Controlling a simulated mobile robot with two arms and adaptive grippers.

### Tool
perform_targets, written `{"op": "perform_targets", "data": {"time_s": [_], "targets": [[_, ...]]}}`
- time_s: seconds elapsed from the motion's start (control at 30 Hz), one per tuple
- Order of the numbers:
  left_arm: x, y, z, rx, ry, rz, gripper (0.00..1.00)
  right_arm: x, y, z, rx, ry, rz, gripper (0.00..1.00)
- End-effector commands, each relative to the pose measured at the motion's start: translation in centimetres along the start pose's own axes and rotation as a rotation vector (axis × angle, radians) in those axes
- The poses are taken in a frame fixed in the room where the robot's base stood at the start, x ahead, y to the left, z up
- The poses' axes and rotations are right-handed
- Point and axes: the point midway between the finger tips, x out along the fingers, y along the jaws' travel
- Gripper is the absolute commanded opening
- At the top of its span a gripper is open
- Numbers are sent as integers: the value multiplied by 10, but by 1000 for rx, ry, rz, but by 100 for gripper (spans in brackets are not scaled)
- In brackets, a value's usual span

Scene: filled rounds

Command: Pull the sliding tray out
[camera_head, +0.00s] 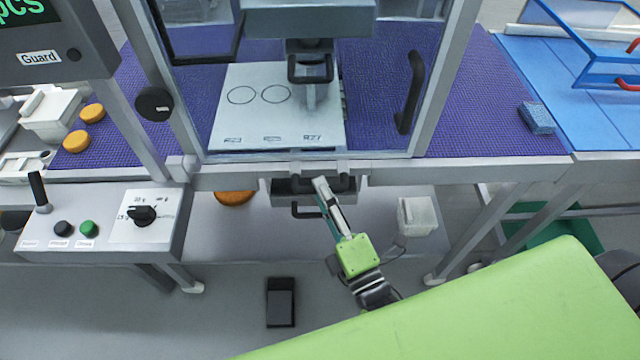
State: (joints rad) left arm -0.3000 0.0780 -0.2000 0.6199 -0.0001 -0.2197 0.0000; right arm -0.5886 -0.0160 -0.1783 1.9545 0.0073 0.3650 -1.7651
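The sliding tray (228,127) looks to be the pale flat plate with two circle outlines and small labels, lying under the press head behind the clear guard. A dark bar handle (345,184) sits on mounts just below the bench's front edge. My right gripper (319,184), on its green wrist, reaches up from below to this bar. Its fingertips overlap the bar in the picture; contact is unclear. The fingers are seen nearly edge-on, so I cannot tell whether they are open or shut. My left gripper is out of view.
A lower dark handle (304,212) hangs close to my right gripper. A white bin (416,216) stands right on the lower shelf. The control box (100,222) is at left, the guard's black handle (410,93) at upper right. A blue block (537,118) lies right on the bench.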

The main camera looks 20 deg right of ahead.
Motion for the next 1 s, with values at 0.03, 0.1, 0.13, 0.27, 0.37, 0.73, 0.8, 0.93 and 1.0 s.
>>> {"op": "perform_targets", "data": {"time_s": [0.03,0.1,0.13,0.27,0.37,0.73,0.8,0.93,1.0], "targets": [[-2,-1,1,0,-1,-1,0,6,1,0,1,0,1,29],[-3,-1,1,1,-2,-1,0,11,1,0,1,0,2,29],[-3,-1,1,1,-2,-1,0,13,1,0,1,0,1,29],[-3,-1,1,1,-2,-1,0,15,0,0,1,0,-1,29],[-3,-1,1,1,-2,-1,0,15,-1,0,1,0,-1,29],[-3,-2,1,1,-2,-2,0,15,0,0,1,0,-1,0],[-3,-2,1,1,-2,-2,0,15,0,0,1,0,-1,0],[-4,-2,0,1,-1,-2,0,17,-1,6,-1,0,-1,0],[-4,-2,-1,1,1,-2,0,19,-2,13,-3,0,0,0]]}}
